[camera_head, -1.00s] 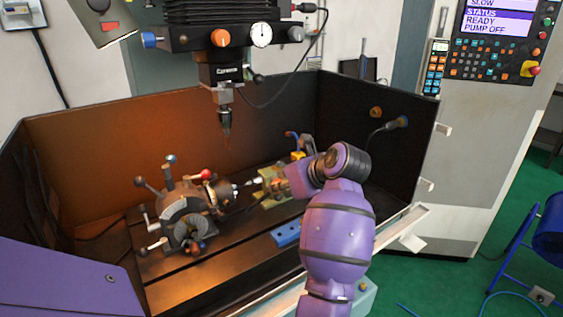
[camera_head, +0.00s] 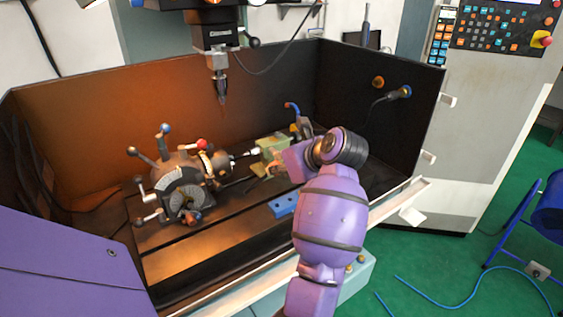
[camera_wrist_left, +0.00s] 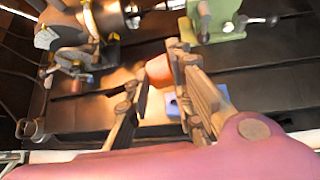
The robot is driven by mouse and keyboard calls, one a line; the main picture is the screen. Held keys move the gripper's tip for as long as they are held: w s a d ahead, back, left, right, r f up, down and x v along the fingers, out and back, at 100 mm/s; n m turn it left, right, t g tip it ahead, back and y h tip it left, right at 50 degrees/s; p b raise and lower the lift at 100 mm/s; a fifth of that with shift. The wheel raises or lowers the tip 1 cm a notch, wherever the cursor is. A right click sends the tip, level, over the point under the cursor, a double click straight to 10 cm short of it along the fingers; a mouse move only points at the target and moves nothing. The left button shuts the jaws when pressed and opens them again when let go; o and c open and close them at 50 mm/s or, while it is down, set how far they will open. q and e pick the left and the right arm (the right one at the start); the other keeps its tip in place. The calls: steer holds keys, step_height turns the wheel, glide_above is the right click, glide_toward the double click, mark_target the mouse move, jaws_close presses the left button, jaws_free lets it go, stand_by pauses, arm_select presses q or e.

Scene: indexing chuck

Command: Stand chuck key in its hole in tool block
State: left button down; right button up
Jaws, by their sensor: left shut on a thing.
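My left gripper (camera_head: 263,170) is at the end of the purple arm and is partly hidden by its wrist in the head view. In the left wrist view its fingers (camera_wrist_left: 158,76) stand on both sides of an orange-red piece (camera_wrist_left: 158,69), which looks like the held chuck key; its shaft cannot be made out. The tool block appears to be the blue block (camera_head: 284,206) on the machine bed. It also shows partly in the left wrist view (camera_wrist_left: 173,106), behind a finger. Its hole cannot be made out. My right gripper is out of view.
The indexing chuck (camera_head: 190,180) with ball-ended levers stands left of the gripper. A green fixture (camera_head: 272,148) stands just behind the gripper. A spindle (camera_head: 220,85) hangs above. Dark enclosure walls (camera_head: 370,130) close the back and right. The front bed (camera_head: 210,245) is clear.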

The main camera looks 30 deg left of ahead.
arm_select(q)
steer(key=shift+f, duration=0.8)
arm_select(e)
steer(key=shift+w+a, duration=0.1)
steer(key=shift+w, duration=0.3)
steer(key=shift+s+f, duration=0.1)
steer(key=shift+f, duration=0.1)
arm_select(q)
steer(key=n+t+b, duration=0.1)
steer(key=w+n+t+h+b, duration=0.1)
steer(key=t+b, duration=0.1)
steer(key=d+n+t+b, duration=0.1)
steer(key=shift+w+f+t, duration=0.1)
steer(key=shift+w+t, duration=0.2)
steer(key=shift+t, duration=0.1)
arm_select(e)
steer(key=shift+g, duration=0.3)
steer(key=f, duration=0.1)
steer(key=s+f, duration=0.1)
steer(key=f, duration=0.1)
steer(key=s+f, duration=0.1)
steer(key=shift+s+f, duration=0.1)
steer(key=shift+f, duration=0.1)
arm_select(q)
steer(key=shift+w+d+n+t+b, duration=0.1)
steer(key=shift+n+t+b, duration=0.2)
steer(key=shift+b, duration=0.35)
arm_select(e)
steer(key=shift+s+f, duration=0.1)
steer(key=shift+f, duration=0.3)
